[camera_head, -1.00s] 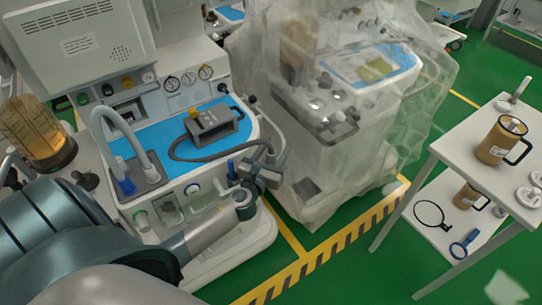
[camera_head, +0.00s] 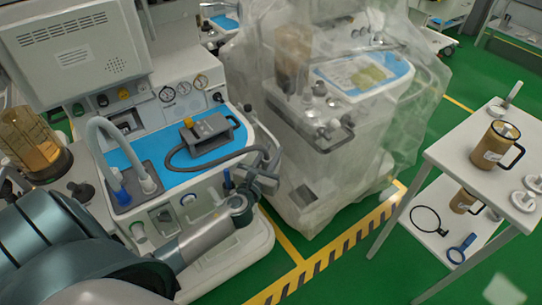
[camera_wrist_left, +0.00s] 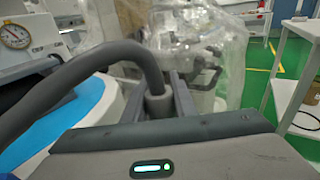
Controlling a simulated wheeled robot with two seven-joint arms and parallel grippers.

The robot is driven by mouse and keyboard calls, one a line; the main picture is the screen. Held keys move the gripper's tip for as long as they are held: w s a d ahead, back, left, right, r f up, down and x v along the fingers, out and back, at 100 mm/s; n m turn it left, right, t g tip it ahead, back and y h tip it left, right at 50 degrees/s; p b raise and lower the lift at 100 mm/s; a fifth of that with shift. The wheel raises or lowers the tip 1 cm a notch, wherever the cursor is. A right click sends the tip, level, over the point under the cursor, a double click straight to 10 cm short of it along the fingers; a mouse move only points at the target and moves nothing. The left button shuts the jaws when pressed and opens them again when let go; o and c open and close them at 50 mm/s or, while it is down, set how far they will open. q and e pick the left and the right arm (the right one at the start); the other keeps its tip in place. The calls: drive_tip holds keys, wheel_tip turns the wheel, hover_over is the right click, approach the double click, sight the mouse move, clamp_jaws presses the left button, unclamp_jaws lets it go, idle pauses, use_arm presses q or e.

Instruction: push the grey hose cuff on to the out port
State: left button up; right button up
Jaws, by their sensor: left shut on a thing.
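My left gripper (camera_head: 264,174) is beside the right front corner of the anaesthesia machine. In the left wrist view its two fingers are shut on the grey hose cuff (camera_wrist_left: 158,104). The dark grey hose (camera_wrist_left: 95,68) bends up from the cuff and away to the left. In the head view the hose (camera_head: 210,163) runs over the blue worktop from a grey box with a yellow knob (camera_head: 208,132). A blue post (camera_head: 227,179) stands just left of the gripper. I cannot tell which fitting is the out port. My right gripper is not in view.
A pale hose (camera_head: 103,125) arches over a grey block with blue and white ends. A plastic-covered machine (camera_head: 330,120) stands behind and right of the gripper. A white table (camera_head: 455,150) with a tan jug (camera_head: 495,145) stands at the far right. Green floor lies between.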

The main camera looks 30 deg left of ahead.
use_arm(q)
drive_tip(key=s+d+r, duration=0.3)
drive_tip(key=d+r, duration=0.6)
drive_tip(key=d, duration=0.2)
drive_tip(key=shift+s+r, duration=0.15)
drive_tip(key=shift+r, duration=0.2)
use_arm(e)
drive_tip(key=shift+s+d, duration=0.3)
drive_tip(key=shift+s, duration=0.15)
use_arm(q)
drive_tip(key=shift+d, duration=0.1)
drive_tip(key=shift+d, duration=0.1)
drive_tip(key=s+d+r+m+h, duration=0.1)
drive_tip(key=s+d+r, duration=0.1)
drive_tip(key=s+d, duration=0.4)
drive_tip(key=s+d+r+m+h, duration=0.1)
drive_tip(key=s+d+r+h, duration=0.1)
drive_tip(key=s+d, duration=0.5)
drive_tip(key=d+r, duration=0.1)
drive_tip(key=d, duration=0.4)
drive_tip(key=shift+s+d+r, duration=0.15)
drive_tip(key=shift+s+d, duration=0.05)
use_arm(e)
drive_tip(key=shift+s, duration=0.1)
